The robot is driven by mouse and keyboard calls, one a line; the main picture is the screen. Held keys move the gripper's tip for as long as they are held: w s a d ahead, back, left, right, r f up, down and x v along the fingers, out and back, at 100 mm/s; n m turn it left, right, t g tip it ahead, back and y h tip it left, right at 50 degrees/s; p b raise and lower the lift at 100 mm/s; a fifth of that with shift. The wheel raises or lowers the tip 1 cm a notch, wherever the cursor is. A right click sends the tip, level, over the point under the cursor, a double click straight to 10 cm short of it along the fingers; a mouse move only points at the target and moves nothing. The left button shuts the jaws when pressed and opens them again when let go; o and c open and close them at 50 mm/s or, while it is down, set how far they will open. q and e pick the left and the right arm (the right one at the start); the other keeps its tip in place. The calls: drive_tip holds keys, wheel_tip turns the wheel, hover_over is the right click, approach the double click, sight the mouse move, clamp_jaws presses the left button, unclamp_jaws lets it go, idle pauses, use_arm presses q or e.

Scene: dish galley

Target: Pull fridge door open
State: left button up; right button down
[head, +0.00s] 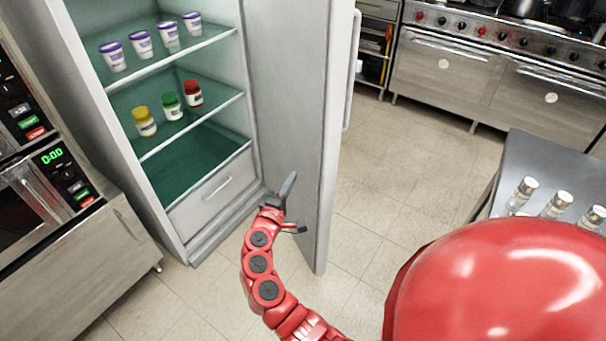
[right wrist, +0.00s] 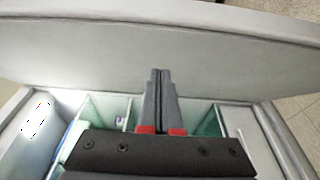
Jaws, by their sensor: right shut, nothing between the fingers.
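The fridge door (head: 325,130) stands wide open, swung out to the right of the fridge cabinet (head: 200,240). Its bar handle (head: 354,75) is on the outer face, away from my gripper. My right gripper (head: 289,181) is beside the door's inner face, low and in front of the cabinet opening. In the right wrist view its two fingers (right wrist: 161,75) are together with nothing between them, pointing at the door panel (right wrist: 150,45). I cannot tell whether the tips touch the panel. My left gripper is not in view.
Shelves hold several white cups (head: 142,44) and jars (head: 170,106); a drawer (head: 212,190) is below. Ovens (head: 15,190) stand left, a range (head: 470,75) behind, and a counter with shakers (head: 555,204) right. Tiled floor beyond the door is clear.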

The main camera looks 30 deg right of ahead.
sight(317, 148)
drive_tip(key=x, duration=0.3)
drive_tip(key=s+p+x, duration=0.1)
drive_tip(key=x, duration=0.3)
drive_tip(key=d+p+x, duration=0.1)
drive_tip(key=x, duration=0.2)
drive_tip(key=shift+d, duration=0.25)
drive_tip(key=shift+s+d, duration=0.1)
drive_tip(key=shift+d, duration=0.5)
